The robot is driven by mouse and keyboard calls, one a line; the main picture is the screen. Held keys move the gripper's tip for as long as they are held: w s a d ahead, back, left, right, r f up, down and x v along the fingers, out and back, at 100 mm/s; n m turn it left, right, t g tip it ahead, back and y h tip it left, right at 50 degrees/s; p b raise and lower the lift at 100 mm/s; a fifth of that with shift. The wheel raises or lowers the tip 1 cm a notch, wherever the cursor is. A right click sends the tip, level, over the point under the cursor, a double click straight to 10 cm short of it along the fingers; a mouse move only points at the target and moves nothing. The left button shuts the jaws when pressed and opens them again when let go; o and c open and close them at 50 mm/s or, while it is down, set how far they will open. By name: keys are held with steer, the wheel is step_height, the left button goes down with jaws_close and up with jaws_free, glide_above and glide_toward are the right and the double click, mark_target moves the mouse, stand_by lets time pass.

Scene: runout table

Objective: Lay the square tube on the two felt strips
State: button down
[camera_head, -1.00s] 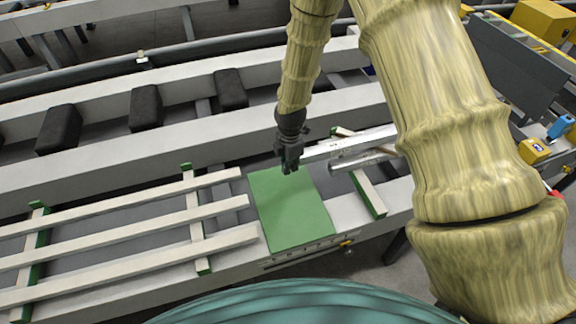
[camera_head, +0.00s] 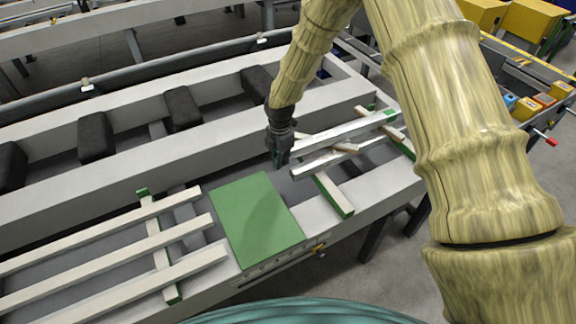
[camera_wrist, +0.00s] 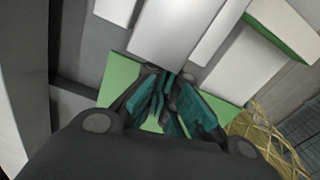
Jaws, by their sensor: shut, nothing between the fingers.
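Two long silvery tubes lie side by side at the right of the table in the head view. The farther one (camera_head: 345,132) looks flat-sided, like a square tube; the nearer one (camera_head: 335,158) is also shiny, and its section is hard to tell. They lie across two pale, green-edged strips, one near (camera_head: 333,194) and one farther right (camera_head: 400,141). My gripper (camera_head: 280,162) is shut and empty, just left of the tubes' left ends. In the wrist view its closed fingers (camera_wrist: 165,100) point down over the green mat (camera_wrist: 121,76), with pale bars beyond.
The green mat (camera_head: 257,222) lies left of the tubes. Several long pale bars (camera_head: 130,240) lie on cross strips at the left. Black blocks (camera_head: 95,135) stand between the rails behind. Yellow boxes (camera_head: 530,25) are at the far right.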

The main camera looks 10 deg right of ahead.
steer(key=shift+a, duration=0.1)
stand_by(0.3)
steer(key=s+a+r+b, duration=0.1)
steer(key=a+r+b, duration=0.2)
steer(key=r, duration=0.7)
steer(key=shift+s+a, duration=0.3)
steer(key=shift+s, duration=0.1)
